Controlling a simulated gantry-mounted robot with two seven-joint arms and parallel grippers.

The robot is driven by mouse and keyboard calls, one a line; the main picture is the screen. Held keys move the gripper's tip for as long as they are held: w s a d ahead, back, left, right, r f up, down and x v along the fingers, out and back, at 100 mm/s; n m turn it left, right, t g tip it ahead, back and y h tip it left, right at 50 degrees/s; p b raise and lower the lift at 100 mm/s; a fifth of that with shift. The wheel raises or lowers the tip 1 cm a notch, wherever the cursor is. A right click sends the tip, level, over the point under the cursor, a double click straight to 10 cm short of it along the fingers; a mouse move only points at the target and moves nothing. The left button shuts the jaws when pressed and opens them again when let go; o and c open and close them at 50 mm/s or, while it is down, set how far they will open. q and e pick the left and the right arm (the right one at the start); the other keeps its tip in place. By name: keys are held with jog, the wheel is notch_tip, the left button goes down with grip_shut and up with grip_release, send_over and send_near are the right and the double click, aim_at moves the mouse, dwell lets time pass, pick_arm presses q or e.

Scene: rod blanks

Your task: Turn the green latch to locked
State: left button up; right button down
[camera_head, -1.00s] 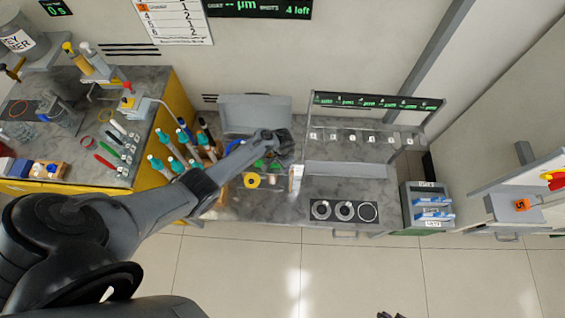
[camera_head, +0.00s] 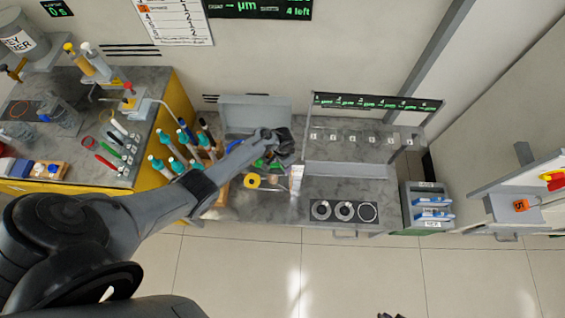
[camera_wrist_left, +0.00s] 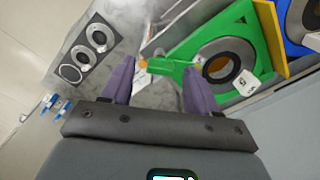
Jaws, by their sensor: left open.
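The green latch (camera_wrist_left: 170,68) is a short bar with an orange tip, jutting from a green block (camera_wrist_left: 232,42) with a round dark bore in the left wrist view. My left gripper (camera_wrist_left: 158,66) is open, with its purple fingers on either side of the latch bar. I cannot tell whether either finger touches it. In the head view, my left gripper (camera_head: 278,143) is over the back of the middle bench, and its wrist hides most of the green block. Dark tips at the bottom edge of the head view may be my right gripper (camera_head: 389,315); its state is unclear.
A yellow plate and a blue block (camera_wrist_left: 297,22) stand beside the green block. A panel with round holes (camera_head: 344,211) lies on the bench's front right. Teal-capped bottles (camera_head: 175,165) stand left of my arm. A rack with a display (camera_head: 375,102) stands at the right.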

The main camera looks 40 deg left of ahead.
pick_arm(q)
notch_tip(320, 180, up, 10)
jog(key=p, duration=0.3)
jog(key=shift+f, duration=0.15)
jog(key=s+f+g+p, duration=0.2)
jog(key=s+f+p, duration=0.2)
jog(key=s, duration=0.8)
jog(key=s+d+r+p, duration=0.4)
jog(key=s+r, duration=0.1)
jog(key=s, duration=0.5)
jog(key=d+r+t+p, duration=0.2)
jog(key=d+r+t, duration=0.1)
jog(key=r, duration=1.2)
jog(key=d+r+t+p, duration=0.2)
jog(key=d+r, duration=0.1)
jog(key=r, duration=1.1)
jog(key=shift+r+n+t, duration=0.35)
jog(key=shift+n+t, duration=0.05)
